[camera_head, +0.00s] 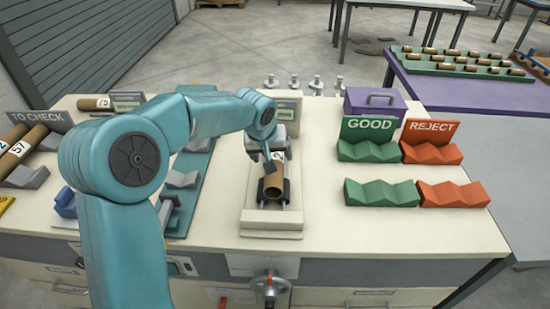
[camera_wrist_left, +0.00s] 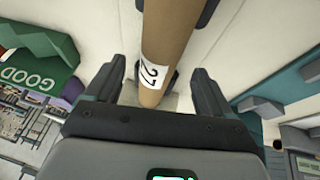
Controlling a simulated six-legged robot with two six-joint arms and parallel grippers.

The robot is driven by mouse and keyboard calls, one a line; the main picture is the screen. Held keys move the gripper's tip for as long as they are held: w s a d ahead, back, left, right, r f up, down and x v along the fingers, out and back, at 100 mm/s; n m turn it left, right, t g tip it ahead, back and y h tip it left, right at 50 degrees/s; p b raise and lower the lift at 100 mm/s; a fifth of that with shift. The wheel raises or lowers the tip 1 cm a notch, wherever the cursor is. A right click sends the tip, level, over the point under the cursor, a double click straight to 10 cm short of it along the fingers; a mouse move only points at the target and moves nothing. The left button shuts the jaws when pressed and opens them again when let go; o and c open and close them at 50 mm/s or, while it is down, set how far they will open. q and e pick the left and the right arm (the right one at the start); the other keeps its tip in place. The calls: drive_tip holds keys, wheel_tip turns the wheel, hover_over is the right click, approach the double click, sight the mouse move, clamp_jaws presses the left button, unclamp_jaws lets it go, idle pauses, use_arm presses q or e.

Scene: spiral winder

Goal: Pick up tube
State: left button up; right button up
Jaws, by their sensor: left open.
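A brown cardboard tube (camera_head: 273,186) with a white number label lies on dark supports in a cream fixture (camera_head: 271,222) at the middle of the bench. In the left wrist view the tube (camera_wrist_left: 168,35) runs between the two dark fingers, its label facing the camera. My left gripper (camera_head: 270,158) is above the tube's far part. Its fingers are open, one on each side of the tube, with gaps visible in the left wrist view (camera_wrist_left: 158,88). My right gripper is not in view.
Green GOOD holders (camera_head: 370,150) and red REJECT holders (camera_head: 428,152) stand empty at right. More tubes (camera_head: 22,150) lie by the TO CHECK sign at left. A purple case (camera_head: 375,101) sits behind. The bench between fixture and holders is clear.

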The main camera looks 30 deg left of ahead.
sight(274, 157)
use_arm(q)
drive_tip(key=x, duration=0.4)
drive_tip(key=shift+w+a, duration=0.1)
drive_tip(key=shift+w, duration=0.05)
drive_tip(key=c, duration=1)
drive_tip(key=shift+c, duration=0.9)
drive_tip(key=shift+r, duration=0.1)
